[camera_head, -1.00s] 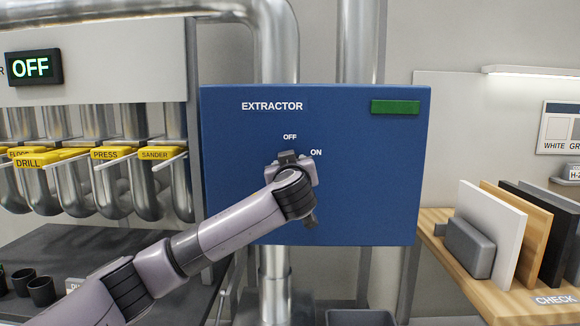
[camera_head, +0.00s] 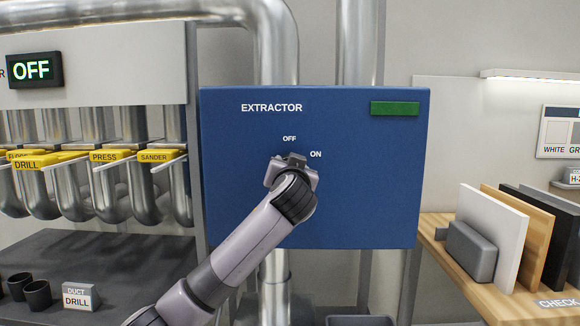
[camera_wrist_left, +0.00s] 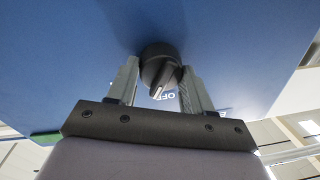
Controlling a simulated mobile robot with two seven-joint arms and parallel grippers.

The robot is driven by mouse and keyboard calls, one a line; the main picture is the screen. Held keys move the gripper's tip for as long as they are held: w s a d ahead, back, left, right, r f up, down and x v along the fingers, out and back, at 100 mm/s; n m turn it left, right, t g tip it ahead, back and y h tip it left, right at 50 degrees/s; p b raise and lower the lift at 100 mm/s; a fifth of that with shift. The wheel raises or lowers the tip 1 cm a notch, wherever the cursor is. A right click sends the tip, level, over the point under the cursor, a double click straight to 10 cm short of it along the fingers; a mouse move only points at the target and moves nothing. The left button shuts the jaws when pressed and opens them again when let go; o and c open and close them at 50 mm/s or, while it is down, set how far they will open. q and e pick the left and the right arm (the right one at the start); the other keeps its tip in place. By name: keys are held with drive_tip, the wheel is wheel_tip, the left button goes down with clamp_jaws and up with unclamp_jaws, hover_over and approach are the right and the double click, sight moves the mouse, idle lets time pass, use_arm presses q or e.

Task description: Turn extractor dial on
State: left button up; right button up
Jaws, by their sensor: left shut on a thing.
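The blue extractor panel (camera_head: 350,190) stands in the middle of the head view, with OFF above the dial and ON to the upper right. My left gripper (camera_head: 291,160) is at the dial and hides it in this view. In the left wrist view the round black dial (camera_wrist_left: 160,62) sits between the two fingers of my left gripper (camera_wrist_left: 160,82), which is shut on it. The upside-down OFF label shows close to the dial's light pointer mark. The exact pointer angle is hard to tell. My right gripper is not in view.
The display (camera_head: 33,69) at the upper left reads OFF. A green bar (camera_head: 395,108) is on the panel's upper right. Ducts with yellow gates (camera_head: 110,155) are left, above a dark shelf with black cups (camera_head: 37,295). Upright boards (camera_head: 490,235) stand on a wooden shelf at right.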

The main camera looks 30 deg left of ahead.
use_arm(q)
drive_tip(key=m+p, duration=0.3)
drive_tip(key=m, duration=0.5)
drive_tip(key=shift+f+m+t, duration=0.1)
drive_tip(key=shift+m+t, duration=0.3)
drive_tip(key=shift+m+h, duration=0.3)
drive_tip(key=shift+m, duration=1.7)
drive_tip(key=o, duration=1)
drive_tip(key=shift+o, duration=0.2)
drive_tip(key=b+v, duration=0.1)
drive_tip(key=v, duration=0.6)
drive_tip(key=shift+f, duration=0.15)
